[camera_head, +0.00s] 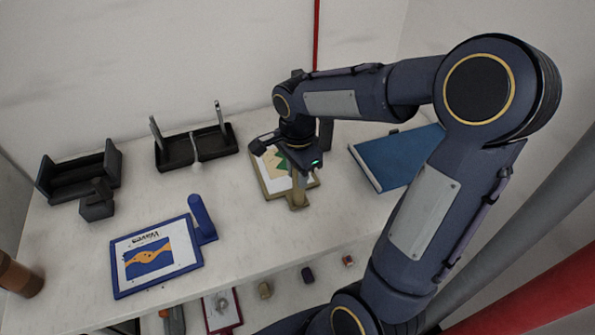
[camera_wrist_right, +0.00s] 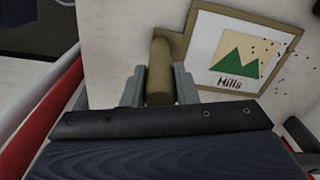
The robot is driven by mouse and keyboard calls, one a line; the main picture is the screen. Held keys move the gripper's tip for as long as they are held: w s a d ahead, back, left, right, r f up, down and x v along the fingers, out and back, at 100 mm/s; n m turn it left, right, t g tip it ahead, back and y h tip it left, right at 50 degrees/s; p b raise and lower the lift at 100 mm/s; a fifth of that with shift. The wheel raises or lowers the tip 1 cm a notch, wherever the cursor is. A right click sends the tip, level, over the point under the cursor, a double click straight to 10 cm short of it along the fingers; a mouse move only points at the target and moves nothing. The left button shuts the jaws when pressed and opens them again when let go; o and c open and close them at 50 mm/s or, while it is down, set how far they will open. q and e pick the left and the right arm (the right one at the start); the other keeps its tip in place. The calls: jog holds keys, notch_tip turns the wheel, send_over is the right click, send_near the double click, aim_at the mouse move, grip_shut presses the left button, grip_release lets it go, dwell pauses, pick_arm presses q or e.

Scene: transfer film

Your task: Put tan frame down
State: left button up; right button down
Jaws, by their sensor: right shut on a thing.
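The tan frame (camera_head: 306,184) shows in the head view at the middle of the white table, below my right gripper (camera_head: 298,178). It holds a picture of green hills, readable as "Hills" in the right wrist view (camera_wrist_right: 238,58). In the wrist view my right gripper (camera_wrist_right: 160,82) is shut on the frame's tan rounded handle (camera_wrist_right: 160,62). The frame appears flat at the tabletop; I cannot tell whether it touches it. Part of the frame is hidden under the gripper in the head view. My left gripper is not in view.
A blue frame (camera_head: 118,272) with a blue handle lies at front left. A blue board (camera_head: 378,178) lies at the right. A black rack (camera_head: 180,150), a black holder (camera_head: 75,180) and a dark block (camera_head: 97,206) stand at back left. Small items lie below the front edge.

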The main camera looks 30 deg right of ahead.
jog(key=shift+f, duration=0.1)
jog(key=c, duration=1.6)
grip_release()
jog(key=shift+f, duration=0.1)
jog(key=o, duration=0.5)
jog(key=shift+c, duration=0.2)
